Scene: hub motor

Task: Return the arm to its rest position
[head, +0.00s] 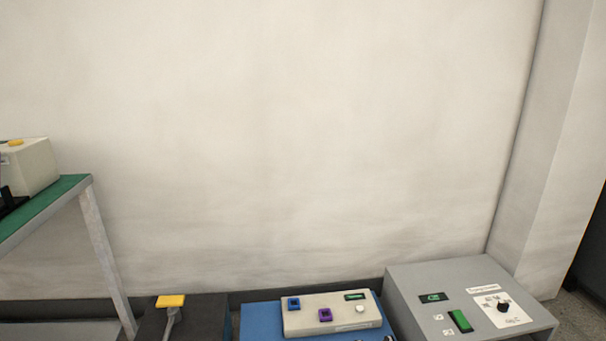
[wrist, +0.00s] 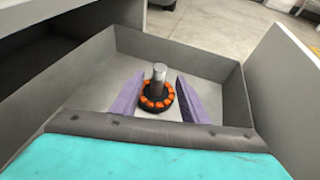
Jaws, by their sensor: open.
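My gripper (wrist: 160,80) shows in the wrist view as two purple fingers spread apart. A round part with orange coils (wrist: 156,103) around a dark core and an upright grey shaft (wrist: 159,73) stands in a grey open box (wrist: 95,78). It appears between the two fingers, with a gap on either side. How far the fingertips are above it is hard to tell. My arm and gripper do not show in the head view.
In the head view, a grey control box (head: 415,277) with a dial stands at the lower right. Beside it is a beige panel (head: 305,322) with coloured buttons on a blue base (head: 260,320). A green-topped bench (head: 72,187) is at left. The wall behind is bare.

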